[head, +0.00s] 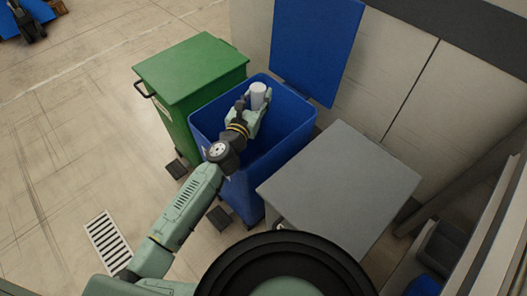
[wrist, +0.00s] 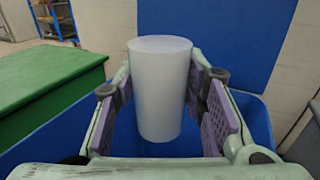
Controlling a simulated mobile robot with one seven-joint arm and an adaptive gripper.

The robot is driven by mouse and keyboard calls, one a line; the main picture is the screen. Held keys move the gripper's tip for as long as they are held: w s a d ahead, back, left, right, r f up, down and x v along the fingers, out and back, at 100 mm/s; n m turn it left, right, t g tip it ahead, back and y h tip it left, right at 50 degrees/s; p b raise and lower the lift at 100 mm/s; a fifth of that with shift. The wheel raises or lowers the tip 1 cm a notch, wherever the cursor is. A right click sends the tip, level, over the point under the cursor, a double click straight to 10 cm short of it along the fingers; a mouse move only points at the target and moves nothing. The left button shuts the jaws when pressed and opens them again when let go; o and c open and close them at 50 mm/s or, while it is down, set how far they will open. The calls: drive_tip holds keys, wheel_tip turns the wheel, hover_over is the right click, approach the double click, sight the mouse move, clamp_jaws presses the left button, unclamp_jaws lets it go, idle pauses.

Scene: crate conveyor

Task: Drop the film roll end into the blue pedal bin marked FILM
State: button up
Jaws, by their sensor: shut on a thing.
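The film roll end (head: 258,95) is a pale whitish cylinder, held upright between the pads of my gripper (head: 255,108). In the wrist view, the roll (wrist: 160,90) stands between the purple finger pads of my gripper (wrist: 165,105), which is shut on it. The blue pedal bin (head: 305,125) is open, its blue lid (head: 318,45) raised against the wall. My gripper and the roll are over the bin's opening in the head view. Blue bin wall (wrist: 255,115) shows behind and below the roll in the wrist view. No FILM marking is readable.
A green bin (head: 195,70) with a shut lid stands directly left of the blue bin; its lid also shows in the wrist view (wrist: 45,85). A wall is behind. Open floor lies to the left, with a drain grate (head: 108,240).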

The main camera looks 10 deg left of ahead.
drive_tip(key=shift+f, duration=0.75)
drive_tip(key=o, duration=1.1)
drive_tip(key=shift+r, duration=0.1)
wheel_tip(320, 180, up, 10)
drive_tip(key=shift+f, duration=0.1)
